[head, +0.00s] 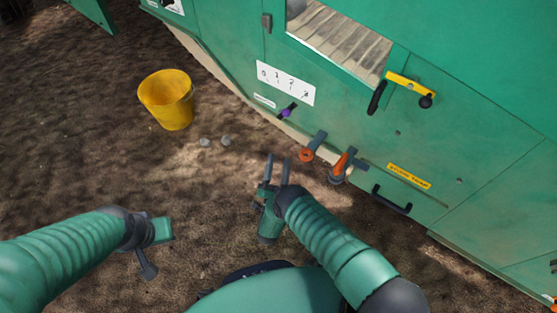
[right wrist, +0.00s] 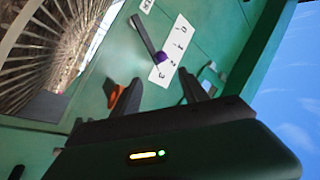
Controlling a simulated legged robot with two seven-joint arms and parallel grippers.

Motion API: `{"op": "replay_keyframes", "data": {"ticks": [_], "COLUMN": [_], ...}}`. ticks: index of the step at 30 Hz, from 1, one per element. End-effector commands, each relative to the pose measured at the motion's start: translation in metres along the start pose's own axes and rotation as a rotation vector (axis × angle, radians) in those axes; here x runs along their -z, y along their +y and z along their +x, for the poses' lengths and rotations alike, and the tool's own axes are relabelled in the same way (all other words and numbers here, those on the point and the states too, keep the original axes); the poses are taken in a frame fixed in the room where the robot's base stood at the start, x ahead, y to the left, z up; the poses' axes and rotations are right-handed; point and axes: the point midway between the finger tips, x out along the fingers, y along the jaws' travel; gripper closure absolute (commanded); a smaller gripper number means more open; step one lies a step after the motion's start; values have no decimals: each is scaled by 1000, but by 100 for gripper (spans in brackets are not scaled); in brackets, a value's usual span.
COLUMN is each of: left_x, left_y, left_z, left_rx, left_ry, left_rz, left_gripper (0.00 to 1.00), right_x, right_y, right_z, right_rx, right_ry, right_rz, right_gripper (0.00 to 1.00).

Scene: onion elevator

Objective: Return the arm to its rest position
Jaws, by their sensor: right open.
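My right gripper (head: 278,158) is open and empty in the head view, with its two fingers pointing at the green machine (head: 480,140). It is clear of the machine's wall and levers. In the right wrist view its fingers (right wrist: 157,92) are spread, with nothing between them. My left gripper (head: 151,246) is at the lower left, above the dirt ground, and its fingers are too unclear to judge.
A purple-tipped lever (head: 287,112) sits below a numbered white label (head: 286,83). Orange fittings (head: 307,155) and a black handle (head: 391,200) are lower on the wall. A yellow bucket (head: 167,101) stands on open ground, near small stones (head: 205,142).

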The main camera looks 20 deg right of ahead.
Motion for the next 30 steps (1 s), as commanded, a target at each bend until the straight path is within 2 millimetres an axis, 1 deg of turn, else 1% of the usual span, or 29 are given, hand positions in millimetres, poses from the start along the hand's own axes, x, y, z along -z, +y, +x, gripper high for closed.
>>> {"op": "replay_keyframes", "data": {"ticks": [9, 11, 14, 15, 17, 18, 20, 21, 22, 23, 25, 26, 28, 29, 30], "left_x": [0, 0, 0, 1, 1, 2, 2, 3, 3, 3, 4, 4, 5, 5, 5], "left_y": [0, 0, 0, 0, 0, 0, 0, 0, 0, 0, 0, 0, 0, 0, 0], "left_z": [1, 0, -2, -4, -6, -8, -10, -12, -13, -14, -17, -18, -20, -22, -23], "left_rx": [0, 0, 0, 0, 0, 0, 0, 0, 0, 0, 0, 0, 0, 0, 0], "left_ry": [-1, -1, 0, 0, 0, 0, 0, 0, 0, 0, 0, 0, 0, 0, 0], "left_rz": [0, 0, 0, 0, 0, 0, 0, 0, 0, 0, 0, 0, 0, 0, 0], "left_gripper": [100, 100, 100, 100, 100, 100, 100, 100, 100, 100, 100, 100, 100, 100, 100], "right_x": [-1, -1, -8, -13, -18, -19, -16, -10, -4, 4, 28, 40, 74, 91, 112], "right_y": [0, -2, -21, -33, -56, -70, -91, -102, -109, -116, -125, -127, -128, -126, -122], "right_z": [0, 5, 33, 51, 79, 95, 112, 119, 122, 123, 119, 114, 96, 85, 69], "right_rx": [-1, -2, -15, -20, -27, -30, -30, -29, -29, -27, -26, -26, -30, -35, -40], "right_ry": [-1, -11, -94, -154, -273, -363, -500, -590, -657, -722, -872, -936, -1081, -1142, -1219], "right_rz": [0, 1, 1, -1, -17, -36, -75, -108, -134, -163, -237, -272, -355, -391, -436], "right_gripper": [48, 48, 48, 48, 48, 48, 48, 48, 48, 48, 48, 48, 48, 48, 48]}}
